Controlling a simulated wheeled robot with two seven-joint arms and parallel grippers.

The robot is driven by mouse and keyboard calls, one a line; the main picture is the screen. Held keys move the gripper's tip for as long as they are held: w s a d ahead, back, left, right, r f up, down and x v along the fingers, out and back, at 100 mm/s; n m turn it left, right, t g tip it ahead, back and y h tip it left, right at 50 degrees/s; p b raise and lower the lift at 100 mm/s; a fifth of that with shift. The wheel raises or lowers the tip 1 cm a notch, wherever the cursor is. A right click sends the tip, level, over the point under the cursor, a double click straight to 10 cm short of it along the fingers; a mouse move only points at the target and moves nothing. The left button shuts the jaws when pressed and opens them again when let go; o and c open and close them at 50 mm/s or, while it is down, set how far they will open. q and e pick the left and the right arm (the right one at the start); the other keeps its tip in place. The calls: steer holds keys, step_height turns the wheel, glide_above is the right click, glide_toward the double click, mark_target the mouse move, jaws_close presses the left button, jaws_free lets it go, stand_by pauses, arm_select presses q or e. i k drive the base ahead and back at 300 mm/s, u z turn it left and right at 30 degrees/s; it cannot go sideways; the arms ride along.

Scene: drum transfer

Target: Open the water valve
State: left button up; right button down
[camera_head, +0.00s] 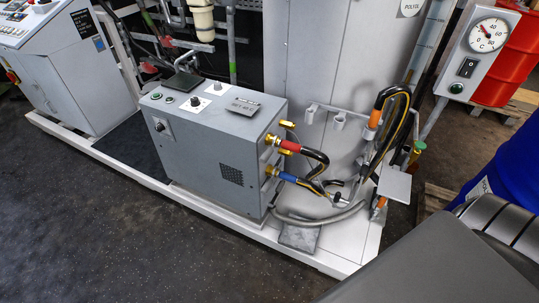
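A grey machine box (205,140) stands on a white base frame. On its right side are two brass fittings, one above the other. The upper fitting (272,140) leads to a black hose with a red band (290,146). The lower fitting (270,170) leads to a hose with a blue band (288,177). A small yellow part, perhaps a valve handle (287,124), sticks out above the upper fitting. Which part is the water valve, and whether it is open, I cannot tell. Neither of my grippers is in view.
A tall grey cabinet (325,70) stands behind the hoses, with a hose bracket (338,121). A gauge panel (482,55), a red drum (520,60) and a blue drum (508,172) are at right. Dark floor (120,235) in front is clear.

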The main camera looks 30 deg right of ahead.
mark_target(338, 195)
steer(key=z, duration=1.7)
steer(key=k, duration=0.5)
steer(key=u, duration=0.7)
steer(key=i, duration=0.85)
steer(key=z, duration=2.1)
